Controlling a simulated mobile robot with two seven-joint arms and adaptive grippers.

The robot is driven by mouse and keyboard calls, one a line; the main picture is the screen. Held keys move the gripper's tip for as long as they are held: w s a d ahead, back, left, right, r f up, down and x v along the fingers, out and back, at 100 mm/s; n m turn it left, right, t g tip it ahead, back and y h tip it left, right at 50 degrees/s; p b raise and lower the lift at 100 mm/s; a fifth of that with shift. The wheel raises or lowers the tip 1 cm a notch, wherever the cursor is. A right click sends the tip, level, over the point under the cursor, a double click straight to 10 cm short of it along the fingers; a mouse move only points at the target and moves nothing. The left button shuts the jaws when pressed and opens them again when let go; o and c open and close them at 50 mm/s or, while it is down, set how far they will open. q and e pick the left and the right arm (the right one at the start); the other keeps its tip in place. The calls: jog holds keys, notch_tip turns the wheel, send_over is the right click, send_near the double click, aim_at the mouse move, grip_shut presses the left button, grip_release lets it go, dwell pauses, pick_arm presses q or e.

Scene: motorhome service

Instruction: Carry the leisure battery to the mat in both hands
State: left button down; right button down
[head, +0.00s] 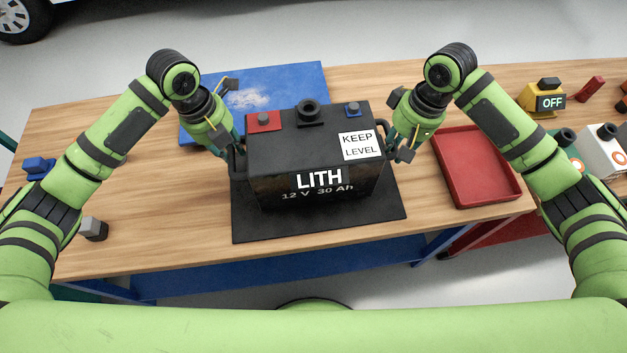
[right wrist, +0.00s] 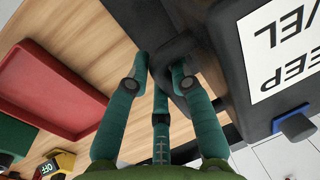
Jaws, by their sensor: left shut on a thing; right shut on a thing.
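The leisure battery (head: 290,158), a black box marked LITH with a red and a blue terminal block, is upright over the black mat (head: 388,222) in the middle of the table. I cannot tell whether its base touches the mat. My left gripper (head: 238,158) is shut on the handle at its left side. My right gripper (head: 390,147) is shut on the right handle. In the right wrist view the right gripper's fingers (right wrist: 160,70) close around the black handle, beside the battery (right wrist: 235,55) and its KEEP LEVEL label.
A blue sheet (head: 300,82) with a pale cloudy patch lies behind the battery. A red tray (head: 480,165) stands to the right, with an OFF switch box (head: 548,100) beyond it. Small blue and grey blocks lie at the left. Bare wood shows left of the mat.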

pick_arm(q)
jog(key=shift+w, duration=0.15)
pick_arm(e)
jog(key=shift+w, duration=0.1)
pick_arm(q)
jog(key=c, duration=1.5)
grip_release()
jog(key=shift+f, duration=0.3)
pick_arm(e)
jog(key=c, duration=1.5)
grip_release()
jog(key=shift+f, duration=0.35)
pick_arm(q)
jog(key=o, duration=0.4)
jog(key=shift+s, duration=0.2)
pick_arm(e)
jog(key=o, duration=0.4)
jog(key=shift+s, duration=0.2)
pick_arm(q)
jog(key=shift+s+r, duration=0.1)
pick_arm(e)
jog(key=shift+s+r, duration=0.1)
